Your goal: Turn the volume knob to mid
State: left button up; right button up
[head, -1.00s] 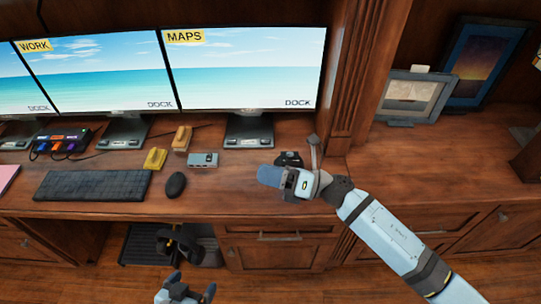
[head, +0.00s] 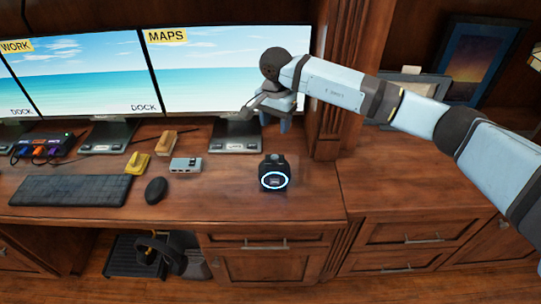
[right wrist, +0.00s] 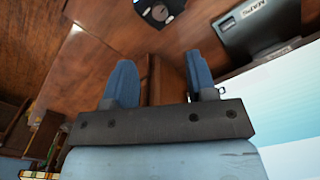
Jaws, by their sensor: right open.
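The volume knob (head: 273,175) is a small black device with a glowing blue-white ring on its front. It stands on the desk, right of the mouse, and in the right wrist view the dark device (right wrist: 160,11) shows at the top edge, partly cut off. My right gripper (head: 273,121) is raised above and behind the knob, in front of the MAPS monitor. Its blue fingers (right wrist: 162,77) are apart with nothing between them. It does not touch the knob. My left gripper is not in view.
The MAPS monitor (head: 225,75) stands close behind my right gripper. A grey hub (head: 185,165), a mouse (head: 155,190) and a keyboard (head: 70,189) lie to the left. A wooden pillar (head: 345,80) rises at the right. The desk around the knob is clear.

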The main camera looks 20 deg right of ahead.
aim_at(275, 157)
notch_tip(275, 157, down, 12)
jog(key=shift+f+p, duration=0.2)
jog(key=shift+p, duration=0.25)
jog(key=c, duration=0.9)
